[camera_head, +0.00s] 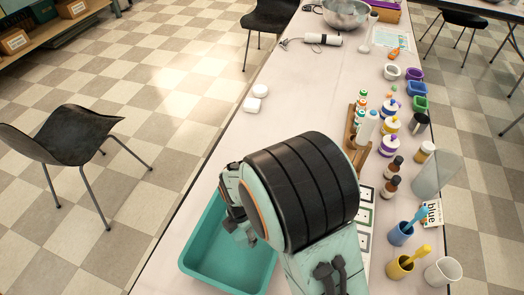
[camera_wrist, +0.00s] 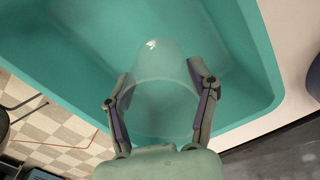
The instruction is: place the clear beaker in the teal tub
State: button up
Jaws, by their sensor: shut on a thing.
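The teal tub (camera_head: 255,275) stands at the near end of the table, to the left of my arm in the head view. Its inside fills most of the wrist view (camera_wrist: 262,60). My gripper (camera_head: 240,228) is over the tub. In the wrist view my gripper (camera_wrist: 160,98) is shut around the clear beaker (camera_wrist: 158,62), with one finger on each side of it. The beaker is see-through, and the teal of the tub shows through it. In the head view my arm hides the beaker. I cannot tell whether the beaker touches the tub's floor.
Right of my arm stand a blue cup (camera_head: 401,233), a yellow cup (camera_head: 400,266), a white cup (camera_head: 443,272) and a tall clear container (camera_head: 436,176). Brown bottles (camera_head: 391,187) and a wooden rack (camera_head: 352,135) stand behind.

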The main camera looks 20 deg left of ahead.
aim_at(241, 233)
jog(key=shift+w+a+f, duration=0.4)
jog(key=shift+a+f, duration=0.05)
jog(key=shift+f, duration=0.25)
jog(key=shift+w+a+f, duration=0.1)
jog(key=shift+f, duration=0.8)
jog(key=shift+w+a+f, duration=0.1)
jog(key=shift+f, duration=0.75)
jog(key=o, duration=1.2)
jog(key=shift+f, duration=0.1)
